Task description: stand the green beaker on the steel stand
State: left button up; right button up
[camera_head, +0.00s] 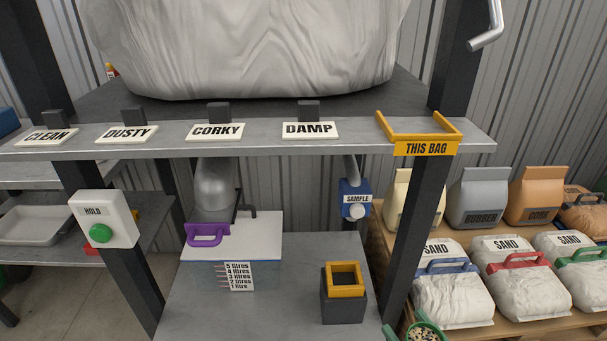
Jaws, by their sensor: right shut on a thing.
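The green beaker (430,323) shows at the bottom edge, right of centre, cut off by the frame. Its open top shows pale and dark granules inside. My right gripper (402,335) is at the beaker, shut on it, and mostly hidden below the frame. A dark grey block with a yellow square frame on top, which looks like the steel stand (343,308), stands on the grey lower table, left of and beyond the beaker. The frame is empty. The beaker is apart from it. My left gripper is not in view.
A blue SAMPLE spout (355,199) hangs above and behind the stand. A dark post (416,210) rises close to the beaker. Sand bags (450,295) lie right. The table's front middle is clear.

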pick_arm(q)
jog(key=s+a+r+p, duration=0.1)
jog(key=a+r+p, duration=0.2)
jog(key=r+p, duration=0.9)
jog(key=p, duration=0.4)
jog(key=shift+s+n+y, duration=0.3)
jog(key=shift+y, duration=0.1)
pick_arm(e)
jog(key=w+d+r+m+h, duration=0.1)
jog(key=w+r+m+h, duration=0.1)
jog(key=r, duration=0.9)
jog(key=w+d+r+m+t+h, duration=0.1)
jog(key=r+h, duration=0.3)
jog(key=r, duration=0.8)
jog(key=shift+w+m+h, duration=0.4)
jog(key=shift+m, duration=0.3)
jog(key=shift+f, duration=0.1)
